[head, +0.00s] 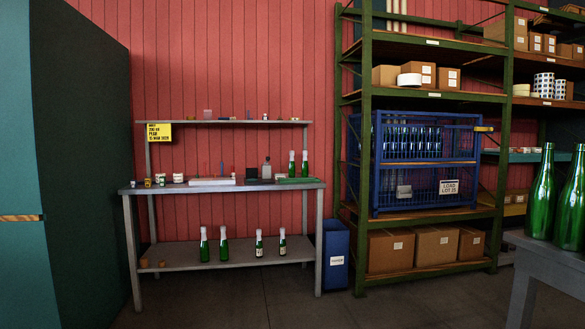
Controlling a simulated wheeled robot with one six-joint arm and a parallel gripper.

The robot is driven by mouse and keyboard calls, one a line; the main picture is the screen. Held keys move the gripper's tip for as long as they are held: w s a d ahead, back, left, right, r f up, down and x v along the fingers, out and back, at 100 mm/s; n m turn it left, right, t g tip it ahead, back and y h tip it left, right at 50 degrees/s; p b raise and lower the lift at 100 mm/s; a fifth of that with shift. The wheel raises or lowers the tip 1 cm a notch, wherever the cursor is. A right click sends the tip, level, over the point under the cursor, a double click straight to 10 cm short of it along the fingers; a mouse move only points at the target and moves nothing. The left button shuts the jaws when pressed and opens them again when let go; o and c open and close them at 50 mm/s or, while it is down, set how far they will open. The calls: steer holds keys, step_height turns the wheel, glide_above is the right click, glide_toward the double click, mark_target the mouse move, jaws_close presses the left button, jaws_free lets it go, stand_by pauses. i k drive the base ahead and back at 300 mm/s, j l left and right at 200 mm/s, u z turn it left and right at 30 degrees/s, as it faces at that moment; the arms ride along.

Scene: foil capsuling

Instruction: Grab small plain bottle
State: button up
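My gripper is not in view. Several green bottles with pale tops stand upright on the lower shelf of the grey workbench (131,190). The left pair (204,252) (223,254) is taller, and the right pair (259,249) (282,248) is smaller. The smaller ones seem to have pale labels, but they are too small to be sure. Two more green bottles (292,169) (305,168) stand at the right of the benchtop, beside a clear bottle (266,171). Which bottle is the small plain one I cannot tell for certain.
A blue bin (336,255) stands right of the bench. A green rack (361,200) holds boxes and a blue cage (426,198) of bottles. Large green bottles (541,205) stand on a grey table (545,258) at near right. A dark cabinet (80,160) flanks the left. The floor before the bench is clear.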

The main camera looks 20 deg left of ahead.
mark_target(291, 166)
steer(key=i+j+u, duration=0.35)
steer(key=i, duration=0.3)
steer(key=i+j+u, duration=0.35)
steer(key=i, duration=0.3)
steer(key=i+u, duration=0.35)
steer(key=i, duration=0.3)
